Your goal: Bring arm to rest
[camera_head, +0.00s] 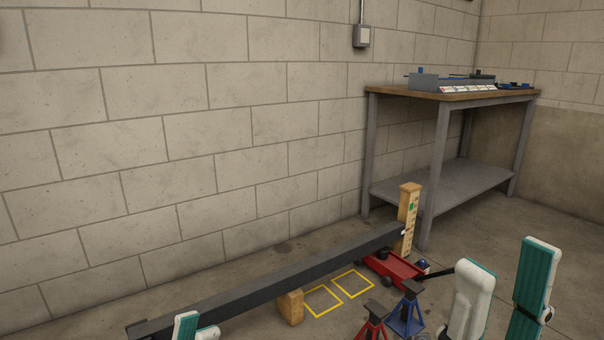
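Teal-and-white parts of my own arms show along the bottom edge: a small piece at the lower left, and larger upright pieces at the lower right. No gripper fingers of either arm can be made out in the head view. A long dark grey tube (270,276) runs from the lower left up to a wooden post (409,215) with markings on its face. A wooden block (290,307) stands under the tube near its middle. The tube's near left end is partly hidden by my arm.
A red floor jack (393,267) sits near the post. A red stand (373,325) and a blue stand (405,312) are beside my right arm parts. Yellow squares (323,301) mark the floor. A workbench (455,94) with a grey tray (440,84) stands against the block wall.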

